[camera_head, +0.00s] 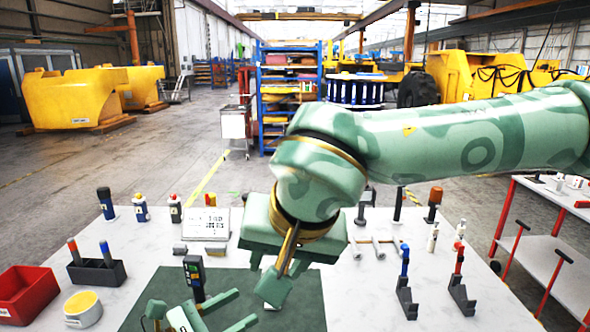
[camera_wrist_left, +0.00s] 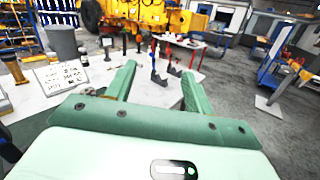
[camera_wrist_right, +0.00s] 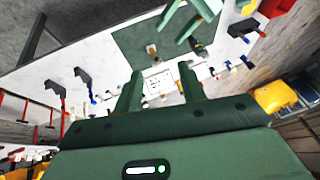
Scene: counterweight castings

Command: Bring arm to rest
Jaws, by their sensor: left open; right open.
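In the head view my left gripper (camera_head: 246,306) is low at the bottom edge over the dark green mat (camera_head: 150,300), its two green fingers apart with nothing between them. In the left wrist view its fingers (camera_wrist_left: 160,72) are spread and empty, facing across the table. My right arm crosses the head view from the right edge, and its gripper (camera_head: 277,276) hangs over the mat's back edge, partly hidden by its own wrist. The right wrist view shows its fingers (camera_wrist_right: 160,72) apart and empty, with a printed white sheet (camera_wrist_right: 158,84) on the table beyond them.
The white table (camera_head: 380,300) carries a red bin (camera_head: 25,295), a black holder (camera_head: 97,272), a yellow-topped round tin (camera_head: 83,308), a black handheld device (camera_head: 194,277), several bottles and hammers, and two black brackets (camera_head: 462,297). A red-framed cart (camera_head: 545,255) stands at the right.

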